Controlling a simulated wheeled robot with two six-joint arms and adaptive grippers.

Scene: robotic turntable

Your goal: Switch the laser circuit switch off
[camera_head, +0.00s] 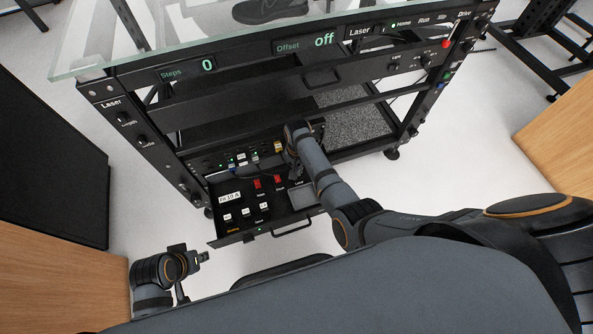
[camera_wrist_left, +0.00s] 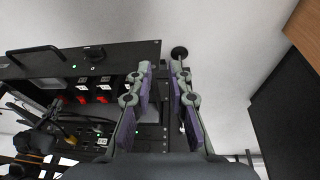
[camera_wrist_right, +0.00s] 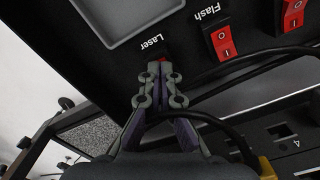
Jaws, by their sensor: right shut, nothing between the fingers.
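The laser switch (camera_wrist_right: 164,60) shows only as a small patch of red beside the white "Laser" label in the right wrist view. My right gripper (camera_wrist_right: 162,74) is shut, with its fingertips at this switch and covering most of it. I cannot tell whether they touch it or which way it is tipped. In the head view the right gripper (camera_head: 296,172) reaches down over the pulled-out switch drawer (camera_head: 228,239) and hides the switch. My left gripper (camera_wrist_left: 162,70) is open and empty, off the drawer's front left corner in the head view.
The red Flash switch (camera_wrist_right: 221,42) sits beside the laser switch, with another red switch (camera_wrist_right: 292,14) farther right. A glass-topped rack (camera_head: 170,98) stands above the drawer. A black cabinet (camera_head: 50,165) stands left.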

